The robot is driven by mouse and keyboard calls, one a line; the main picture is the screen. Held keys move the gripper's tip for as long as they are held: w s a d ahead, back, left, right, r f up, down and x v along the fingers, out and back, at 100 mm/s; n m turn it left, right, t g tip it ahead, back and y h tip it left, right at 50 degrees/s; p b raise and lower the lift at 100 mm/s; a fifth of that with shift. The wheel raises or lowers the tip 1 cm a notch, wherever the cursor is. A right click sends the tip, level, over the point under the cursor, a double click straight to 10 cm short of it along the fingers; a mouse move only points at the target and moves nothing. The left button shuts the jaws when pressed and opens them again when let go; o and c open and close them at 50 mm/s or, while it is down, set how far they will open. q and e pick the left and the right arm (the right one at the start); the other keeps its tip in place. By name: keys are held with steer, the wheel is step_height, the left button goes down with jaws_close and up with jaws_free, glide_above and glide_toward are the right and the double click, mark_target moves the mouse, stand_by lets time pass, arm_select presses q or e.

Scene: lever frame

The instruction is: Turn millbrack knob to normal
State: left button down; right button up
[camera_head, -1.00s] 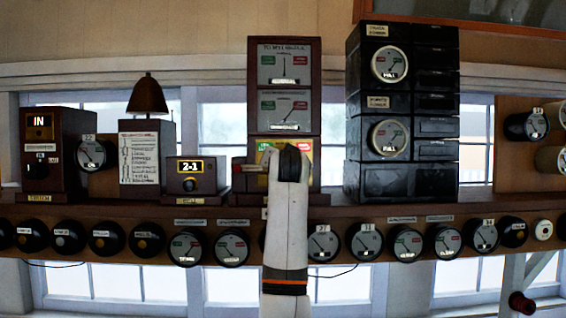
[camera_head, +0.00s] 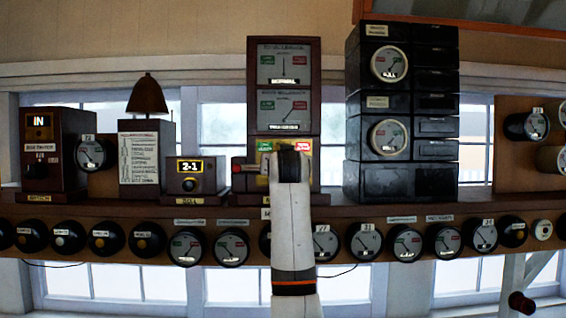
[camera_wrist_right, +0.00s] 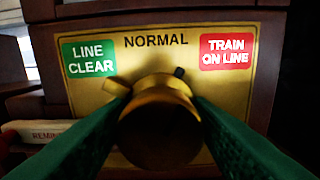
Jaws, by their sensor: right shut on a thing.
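The brass knob (camera_wrist_right: 160,135) sits on a yellow plate (camera_wrist_right: 205,30) marked LINE CLEAR at left, NORMAL at the top middle and TRAIN ON LINE at right. A brass tab shows at the knob's upper left, toward LINE CLEAR, and a small dark peg at its upper right. I cannot tell which is the pointer. My right gripper (camera_wrist_right: 160,103) has its green fingers shut on the knob's two sides. In the head view my arm hides the knob; part of the yellow plate (camera_head: 308,168) shows beside it. My left gripper is not in view.
Two dials (camera_head: 284,66) stand above the plate in the same brown case. A 2-1 box (camera_head: 190,166) stands left of it and a black stack of boxes (camera_head: 380,180) right. A row of round instruments (camera_head: 365,241) lines the shelf front below.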

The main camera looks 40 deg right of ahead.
steer(key=shift+s+r, duration=0.15)
steer(key=shift+r, duration=0.15)
steer(key=n, duration=0.4)
steer(key=shift+n, duration=1)
steer(key=o, duration=1.6)
steer(key=shift+f, duration=0.1)
steer(key=shift+o, duration=0.4)
steer(key=shift+f, duration=0.15)
